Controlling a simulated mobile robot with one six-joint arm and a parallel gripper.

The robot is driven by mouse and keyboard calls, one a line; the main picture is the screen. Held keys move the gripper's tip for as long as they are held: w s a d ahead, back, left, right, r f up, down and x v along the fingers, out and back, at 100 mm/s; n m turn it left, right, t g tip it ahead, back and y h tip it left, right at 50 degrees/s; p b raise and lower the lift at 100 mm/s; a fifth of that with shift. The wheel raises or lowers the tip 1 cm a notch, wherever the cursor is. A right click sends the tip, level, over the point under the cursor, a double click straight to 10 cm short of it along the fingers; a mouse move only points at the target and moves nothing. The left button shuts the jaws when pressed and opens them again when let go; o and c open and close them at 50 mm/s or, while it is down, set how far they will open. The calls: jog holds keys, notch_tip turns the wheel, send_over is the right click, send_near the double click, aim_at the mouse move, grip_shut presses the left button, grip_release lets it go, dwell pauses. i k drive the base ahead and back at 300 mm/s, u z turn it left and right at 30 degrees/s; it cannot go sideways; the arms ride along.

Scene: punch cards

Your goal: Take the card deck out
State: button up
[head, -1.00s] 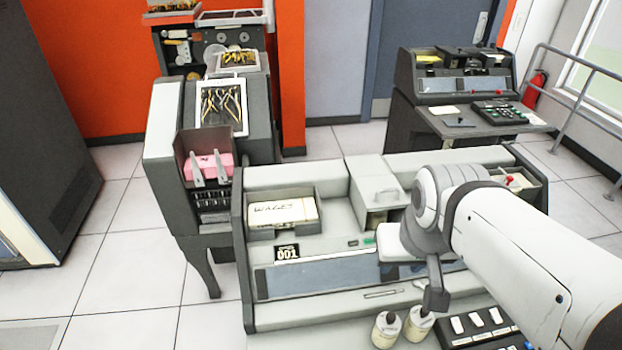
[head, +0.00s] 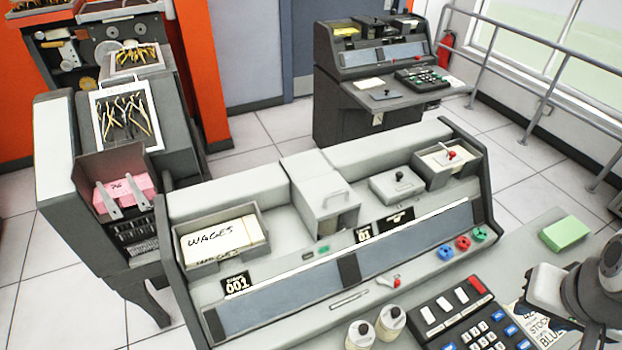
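A cream card deck marked "WAGES" (head: 225,240) lies in an open-topped tray (head: 262,222) at the left end of the grey card machine (head: 240,180). A pink card deck (head: 128,190) sits in the slot of the dark machine at left, behind two upright prongs. A green block, perhaps another deck (head: 566,234), lies on the table at right. The pictures do not show which deck is meant. My gripper (head: 548,290) is partly in view at the lower right edge, far from the WAGES deck. Its fingers cannot be made out.
Printed papers (head: 545,328) lie under my gripper. A second console (head: 370,80) stands behind.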

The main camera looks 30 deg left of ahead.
aim_at(224, 240)
jog(key=z, duration=0.35)
jog(key=k, duration=1.45)
jog(key=u, duration=2.1)
jog(key=i, duration=0.5)
jog(key=u, duration=0.15)
jog(key=k, duration=0.5)
jog(key=z, duration=0.05)
